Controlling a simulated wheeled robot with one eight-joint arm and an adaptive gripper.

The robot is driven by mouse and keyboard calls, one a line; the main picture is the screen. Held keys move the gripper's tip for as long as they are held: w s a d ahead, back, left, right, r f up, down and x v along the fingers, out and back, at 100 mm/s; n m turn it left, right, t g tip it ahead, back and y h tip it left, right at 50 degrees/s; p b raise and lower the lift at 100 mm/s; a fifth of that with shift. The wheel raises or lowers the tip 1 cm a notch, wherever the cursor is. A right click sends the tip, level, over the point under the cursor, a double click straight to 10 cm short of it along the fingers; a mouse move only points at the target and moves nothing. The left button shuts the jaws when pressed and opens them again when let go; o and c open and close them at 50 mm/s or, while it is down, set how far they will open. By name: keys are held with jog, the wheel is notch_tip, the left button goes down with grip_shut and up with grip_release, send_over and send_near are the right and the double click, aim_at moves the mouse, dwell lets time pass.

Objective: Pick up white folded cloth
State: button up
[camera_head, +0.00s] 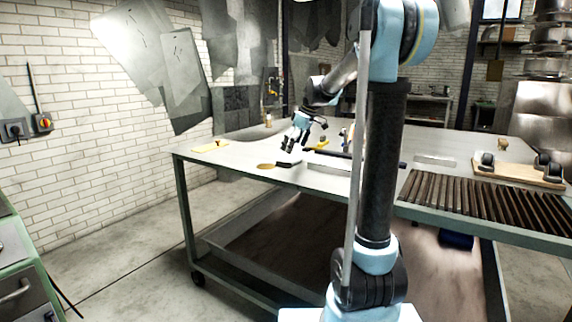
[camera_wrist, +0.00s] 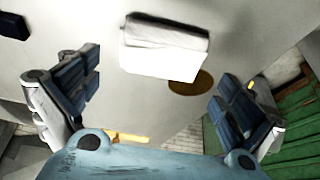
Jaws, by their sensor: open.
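The white folded cloth (camera_wrist: 165,48) lies flat on the pale tabletop in the upper middle of the wrist view. Its folded edge faces the lower right. In the head view I cannot make it out clearly against the bright table. My gripper (camera_head: 295,146) hangs above the left part of the table in the head view. In the wrist view my gripper (camera_wrist: 158,98) has its dark-padded fingers spread wide, one at each side, with nothing between them. The cloth shows beyond the gap and is apart from the fingers.
A round brown disc (camera_wrist: 191,82) lies close beside the cloth; it also shows in the head view (camera_head: 266,166). A yellow item (camera_head: 210,146) lies near the table's left corner. A row of dark slats (camera_head: 485,197) and a wooden board (camera_head: 518,175) occupy the right side.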

aim_at(289, 157)
jog(key=shift+x, duration=2.55)
jog(key=shift+d, duration=0.15)
jog(key=c, duration=0.8)
